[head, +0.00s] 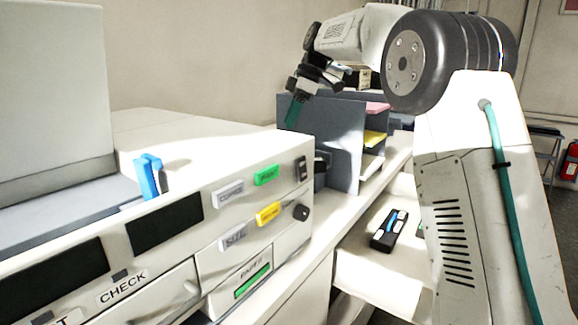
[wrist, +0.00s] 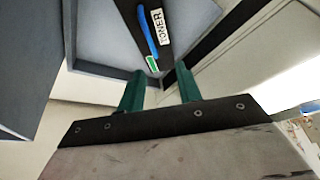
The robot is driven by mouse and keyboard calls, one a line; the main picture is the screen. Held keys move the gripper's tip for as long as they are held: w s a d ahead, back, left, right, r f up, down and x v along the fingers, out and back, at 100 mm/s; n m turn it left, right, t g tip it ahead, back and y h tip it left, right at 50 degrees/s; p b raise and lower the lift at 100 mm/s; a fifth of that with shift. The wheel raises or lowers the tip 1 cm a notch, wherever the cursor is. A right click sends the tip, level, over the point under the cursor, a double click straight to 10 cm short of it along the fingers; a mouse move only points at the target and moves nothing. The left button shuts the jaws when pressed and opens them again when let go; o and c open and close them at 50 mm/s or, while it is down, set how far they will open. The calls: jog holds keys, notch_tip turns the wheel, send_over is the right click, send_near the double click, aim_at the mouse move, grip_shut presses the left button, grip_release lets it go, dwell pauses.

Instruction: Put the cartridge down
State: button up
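A black cartridge (wrist: 133,12) with a blue stripe, a white TONER label and a small green patch shows in the wrist view. A similar black cartridge (head: 381,240) with blue and white markings lies on a lower shelf at the right.
A white machine (head: 215,255) with buttons and labelled panels fills the left. A blue clip-like piece (head: 147,177) stands on it. A grey organizer (head: 340,135) with coloured papers stands behind its right end. Part of the lower shelf (head: 365,275) is bare.

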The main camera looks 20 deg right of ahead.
jog(key=shift+w+d+f, duration=0.4)
jog(key=shift+w, duration=0.05)
jog(key=shift+w+f, duration=0.1)
jog(key=shift+f, duration=0.25)
jog(key=x, duration=0.7)
jog(key=shift+d+f, duration=0.15)
jog(key=shift+d, duration=0.15)
grip_shut()
dwell(0.5)
